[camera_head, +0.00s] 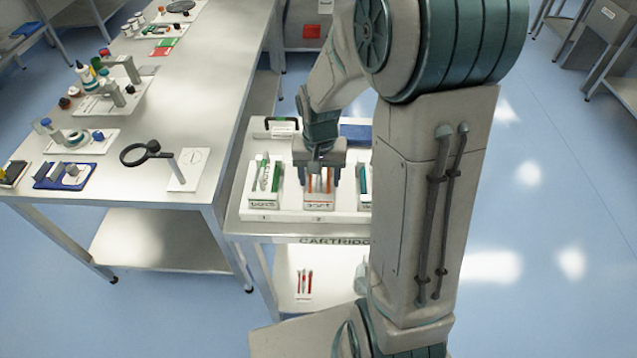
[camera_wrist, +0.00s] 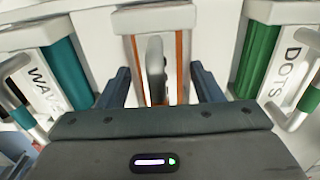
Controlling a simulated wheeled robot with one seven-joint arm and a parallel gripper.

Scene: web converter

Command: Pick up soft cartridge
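The soft cartridge (camera_head: 318,203) stands in the middle place on the cartridge cart, with orange strips and a pale label at its front. In the wrist view the cartridge (camera_wrist: 155,60) shows from above with a grey handle between two orange strips. My gripper (camera_head: 319,177) is over it, pointing down. In the wrist view my gripper (camera_wrist: 158,88) is open, with one dark finger on each side of the handle. I see gaps between the fingers and the handle. The gripper body hides the cartridge's lower part there.
A green DOTS cartridge (camera_wrist: 258,60) and a teal WAVE-type cartridge (camera_wrist: 66,70) stand close on either side. The cart top (camera_head: 237,211) has a dark-handled item (camera_head: 281,127) at the back. A steel table (camera_head: 190,100) with several tools stands to the left.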

